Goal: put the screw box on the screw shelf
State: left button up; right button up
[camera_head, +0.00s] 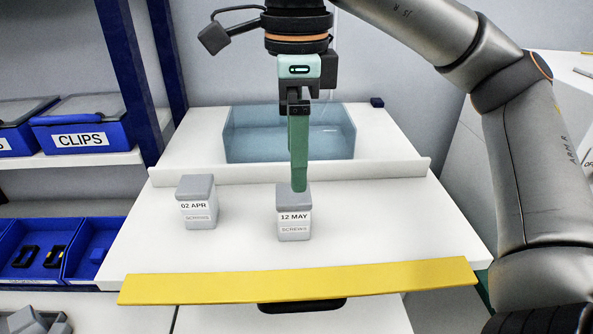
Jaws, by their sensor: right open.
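Two small grey lidded boxes stand upright on the white table (385,222). The right one (294,222) is labelled "12 MAY" with "SCREWS" below. The left one (197,215) is labelled "02 APR"; its lower line is too small to read surely. My right gripper (299,188) points down with green fingers, seen edge-on, its tips overlapping the lid of the "12 MAY" box in the picture. It is open; whether it touches the box cannot be told. No shelf marked for screws is readable. My left gripper is out of view.
A blue translucent bin (240,140) stands behind a raised white ledge (380,168). A yellow strip (300,282) runs along the table's front edge. At left, a blue-posted rack holds a "CLIPS" bin (82,138) and open blue trays (32,245) below.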

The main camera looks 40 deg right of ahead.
jog(key=shift+r+p, duration=0.3)
jog(key=shift+r, duration=0.85)
